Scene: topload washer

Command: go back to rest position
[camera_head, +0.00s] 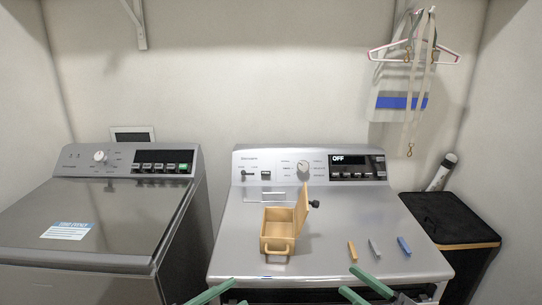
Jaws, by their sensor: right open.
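My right gripper (347,278) shows at the bottom edge, right of centre. Its two green fingers are apart with nothing between them, in front of the washer's front edge. My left gripper (240,291) is mostly cut off by the bottom edge, left of centre. One green finger shows clearly, and how far its jaws are apart is unclear. Both grippers are below and in front of the things on the washer top.
A topload washer (330,220) bears a small wooden box (276,240) with its lid raised, and three small pegs, tan (352,251), grey (374,248) and blue (404,246). Another machine (110,215) stands left. A black bin (450,218) stands right. Hangers (390,52) hang on the wall.

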